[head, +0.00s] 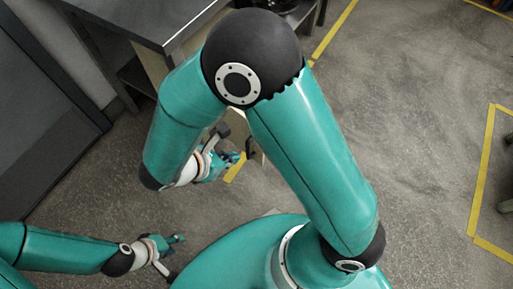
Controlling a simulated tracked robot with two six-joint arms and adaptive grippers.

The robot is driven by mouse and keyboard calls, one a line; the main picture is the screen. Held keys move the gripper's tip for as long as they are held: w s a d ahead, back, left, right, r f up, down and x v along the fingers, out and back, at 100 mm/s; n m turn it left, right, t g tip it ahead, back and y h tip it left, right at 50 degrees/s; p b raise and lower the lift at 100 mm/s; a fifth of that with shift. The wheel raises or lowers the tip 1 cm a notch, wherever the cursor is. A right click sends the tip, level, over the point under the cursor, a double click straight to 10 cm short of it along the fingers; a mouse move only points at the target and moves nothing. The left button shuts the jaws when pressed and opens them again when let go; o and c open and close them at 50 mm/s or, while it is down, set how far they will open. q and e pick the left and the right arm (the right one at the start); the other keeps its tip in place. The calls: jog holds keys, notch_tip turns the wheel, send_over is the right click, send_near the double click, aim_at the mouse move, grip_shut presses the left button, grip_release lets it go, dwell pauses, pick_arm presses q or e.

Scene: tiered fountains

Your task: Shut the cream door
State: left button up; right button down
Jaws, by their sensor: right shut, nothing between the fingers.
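A small piece of a cream panel with a dark handle-like part, apparently the cream door (258,156), shows between the links of my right arm. The arm hides most of it, so how far it stands open cannot be told. My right gripper (236,157) is shut and empty, just left of this panel; whether it touches it cannot be told. My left gripper (180,239) is low at the left, over the floor and away from the panel. Its fingers are too small to read.
A dark-topped bench (140,18) with a cream side beneath stands at the upper left. A large grey panel (40,115) is at the far left. Yellow floor lines (483,165) mark the right side, where the floor is mostly clear.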

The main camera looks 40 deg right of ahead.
pick_arm(q)
notch_tip(320, 180, down, 5)
jog(key=b, duration=0.4)
jog(key=shift+r, duration=0.2)
pick_arm(e)
jog(key=w+d+f, duration=0.3)
jog(key=d+f, duration=0.3)
jog(key=d, duration=0.4)
jog(key=shift+w+d+n+t+h, duration=0.25)
jog(key=shift+d+n+t+h, duration=0.05)
jog(key=shift+d+t, duration=0.1)
pick_arm(q)
jog(key=shift+f, duration=0.1)
pick_arm(e)
jog(key=shift+d, duration=0.1)
